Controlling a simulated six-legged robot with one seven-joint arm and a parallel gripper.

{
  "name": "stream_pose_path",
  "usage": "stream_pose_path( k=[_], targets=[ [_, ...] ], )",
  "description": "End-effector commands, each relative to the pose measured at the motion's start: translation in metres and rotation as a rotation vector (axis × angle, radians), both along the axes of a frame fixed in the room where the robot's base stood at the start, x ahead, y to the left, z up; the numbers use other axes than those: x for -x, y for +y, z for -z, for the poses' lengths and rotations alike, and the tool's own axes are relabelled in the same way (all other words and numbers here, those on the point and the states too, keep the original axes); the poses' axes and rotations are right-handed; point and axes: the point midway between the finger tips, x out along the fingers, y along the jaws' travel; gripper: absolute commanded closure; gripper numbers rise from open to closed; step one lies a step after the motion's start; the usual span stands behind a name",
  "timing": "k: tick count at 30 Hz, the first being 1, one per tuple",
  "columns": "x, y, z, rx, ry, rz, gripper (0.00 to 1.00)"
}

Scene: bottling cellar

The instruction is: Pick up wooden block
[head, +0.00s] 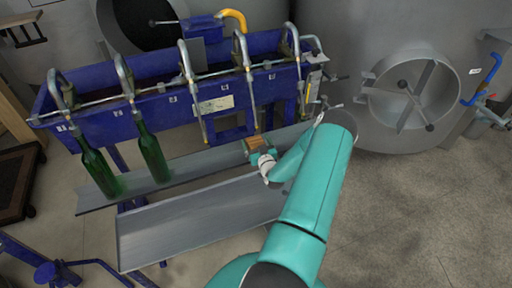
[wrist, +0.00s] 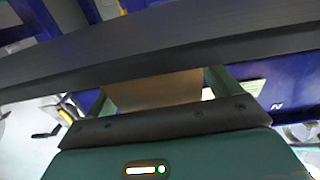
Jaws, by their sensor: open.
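The wooden block (head: 256,141) is small and brown. In the head view it is at the right part of the upper grey shelf, under the blue filler. My gripper (head: 260,151) is right at it, with teal finger parts close around it. In the wrist view the block (wrist: 152,92) shows as a tan face between my gripper's two fingers (wrist: 162,88), partly hidden by a dark bar across the picture. The jaws are open. I cannot tell whether either finger touches the block.
Two green bottles (head: 153,153) (head: 97,166) stand on the left part of the upper shelf (head: 205,160). A lower grey tray (head: 195,220) slopes in front. The blue filler (head: 165,108) with curved spouts is just behind. A steel tank (head: 385,60) stands at right; floor there is clear.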

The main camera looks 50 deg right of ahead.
Motion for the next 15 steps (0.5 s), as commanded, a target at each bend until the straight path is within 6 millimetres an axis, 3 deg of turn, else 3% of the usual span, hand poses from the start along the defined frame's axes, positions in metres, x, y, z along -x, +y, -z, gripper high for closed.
stream_pose_path(
  k=[3,11,15],
  targets=[
    [0.0003,0.0003,0.0001,0.0,0.0,0.0,0.11],
    [0.0006,0.0004,0.0001,0.0,0.0,0.0,0.62],
    [0.0004,0.0003,-0.0004,0.001,-0.001,0.0,0.65]
  ],
)
